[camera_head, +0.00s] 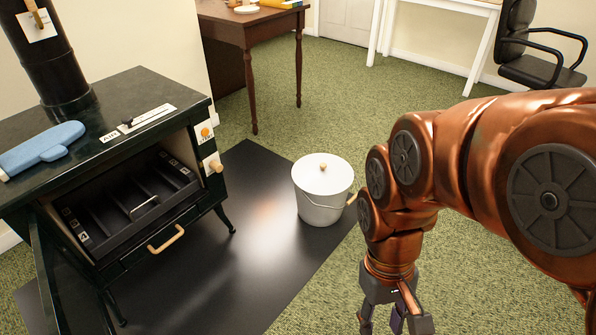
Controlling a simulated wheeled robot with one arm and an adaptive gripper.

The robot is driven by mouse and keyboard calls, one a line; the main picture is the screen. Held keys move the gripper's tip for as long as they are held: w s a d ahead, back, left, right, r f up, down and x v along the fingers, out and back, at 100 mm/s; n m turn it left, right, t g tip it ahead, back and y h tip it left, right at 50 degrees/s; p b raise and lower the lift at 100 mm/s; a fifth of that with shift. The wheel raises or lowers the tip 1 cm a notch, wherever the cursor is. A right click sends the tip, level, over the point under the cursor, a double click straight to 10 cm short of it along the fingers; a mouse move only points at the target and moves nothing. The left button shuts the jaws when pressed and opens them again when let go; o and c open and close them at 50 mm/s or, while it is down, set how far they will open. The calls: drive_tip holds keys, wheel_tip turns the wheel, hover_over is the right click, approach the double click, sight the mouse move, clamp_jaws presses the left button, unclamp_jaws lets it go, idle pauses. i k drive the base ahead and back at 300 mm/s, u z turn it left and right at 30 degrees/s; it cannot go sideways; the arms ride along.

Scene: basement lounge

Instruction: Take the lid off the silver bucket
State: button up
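The silver bucket (319,205) stands upright on the dark floor mat, right of the stove. It looks pale grey to white, with a wire handle hanging at its front and a wooden grip on its right side. Its round white lid (309,178) sits on top, with a small wooden knob (323,166) in the middle. My gripper (396,326) points down at the bottom edge of the view, right of and nearer than the bucket, apart from it. Its fingers are spread and nothing shows between them; the tips are cut off by the frame.
A black stove (165,223) with its front open stands left, a blue mitt (42,148) on top. The dark mat (262,262) lies on green carpet. A wooden table (232,32) stands behind, a black chair (540,65) at back right. Floor around the bucket is clear.

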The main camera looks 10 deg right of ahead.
sight(318, 174)
drive_tip(key=u, duration=0.55)
drive_tip(key=i, duration=1.8)
drive_tip(key=z, duration=0.35)
